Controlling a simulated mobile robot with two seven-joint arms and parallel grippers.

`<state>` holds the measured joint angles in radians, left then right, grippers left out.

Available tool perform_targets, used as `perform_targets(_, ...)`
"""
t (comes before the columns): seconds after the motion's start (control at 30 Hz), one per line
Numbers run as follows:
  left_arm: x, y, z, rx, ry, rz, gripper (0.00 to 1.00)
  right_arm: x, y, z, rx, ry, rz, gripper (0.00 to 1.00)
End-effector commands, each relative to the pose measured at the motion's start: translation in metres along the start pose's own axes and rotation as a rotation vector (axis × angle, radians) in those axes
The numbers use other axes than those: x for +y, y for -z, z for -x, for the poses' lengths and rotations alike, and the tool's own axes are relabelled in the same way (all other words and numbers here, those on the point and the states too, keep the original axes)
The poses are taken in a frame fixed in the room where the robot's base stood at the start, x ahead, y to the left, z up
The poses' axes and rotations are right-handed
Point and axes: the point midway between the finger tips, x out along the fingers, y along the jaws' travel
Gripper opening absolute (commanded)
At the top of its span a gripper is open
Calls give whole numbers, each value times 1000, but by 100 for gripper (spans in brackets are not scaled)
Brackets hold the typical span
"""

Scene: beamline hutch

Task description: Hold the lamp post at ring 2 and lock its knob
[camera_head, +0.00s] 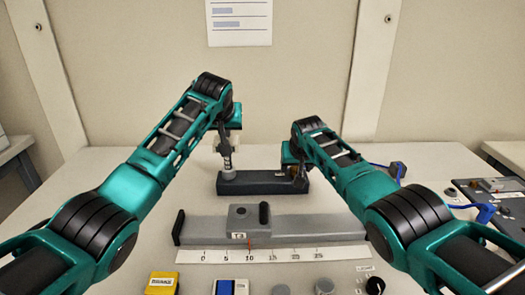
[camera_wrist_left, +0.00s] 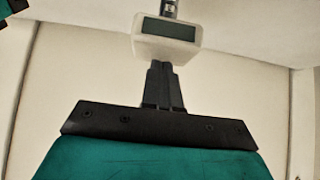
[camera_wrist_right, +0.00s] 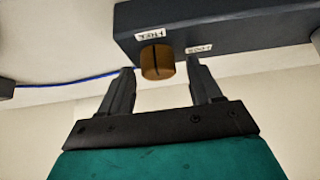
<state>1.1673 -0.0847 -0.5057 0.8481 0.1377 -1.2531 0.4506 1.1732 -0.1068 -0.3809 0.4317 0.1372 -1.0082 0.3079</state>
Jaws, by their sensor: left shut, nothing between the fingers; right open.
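The lamp post (camera_head: 227,158) is a grey upright with dark rings at the left end of a dark base (camera_head: 262,184). Its pale lamp head (camera_head: 236,137) is at the top, partly behind my left arm. In the left wrist view the lamp head (camera_wrist_left: 166,46) has a dark panel, with the post (camera_wrist_left: 169,9) beyond it. My left gripper (camera_wrist_left: 158,66) is shut and empty, its tips at or just before the head; contact is unclear. The brass slotted knob (camera_wrist_right: 157,61) is on the base's side, between two labels. My right gripper (camera_wrist_right: 160,68) is open, fingers on either side of the knob.
A grey rail (camera_head: 300,229) with a sliding block and a scale strip (camera_head: 270,254) lies in front of the base. A yellow box (camera_head: 162,283), a blue item (camera_head: 231,286) and round knobs sit at the front edge. Blue cabled parts (camera_head: 484,212) are at right.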

Motion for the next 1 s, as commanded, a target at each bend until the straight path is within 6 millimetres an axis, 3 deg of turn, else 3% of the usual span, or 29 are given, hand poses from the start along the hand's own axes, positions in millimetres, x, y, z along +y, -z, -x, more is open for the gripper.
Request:
perform_targets(0.7,0,-15,-14,-11,1,1,0,0,0,0,0,4,5,64)
perform_targets(1.0,0,-15,-14,-12,1,0,0,1,0,0,-1,123,176,64)
